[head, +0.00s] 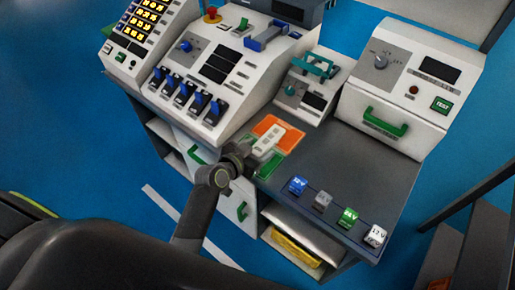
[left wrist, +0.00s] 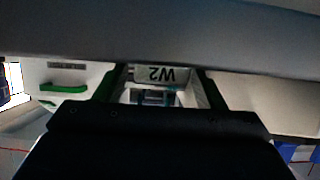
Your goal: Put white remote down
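My left gripper (head: 251,152) comes in from below left and is shut on the near end of the remote. I cannot tell whether the remote touches the surface beneath it. In the left wrist view, a pale plate marked W2 (left wrist: 163,75) shows upside down between dark finger shapes; what it belongs to is unclear. My right gripper is not in view.
The orange pad (head: 281,127) and a green pad (head: 267,165) lie on the dark worktop (head: 345,165). Several small coloured blocks stand along its front edge, including a blue one (head: 298,185). A switch console (head: 208,75) stands left, and a box with a green handle (head: 385,122) behind right.

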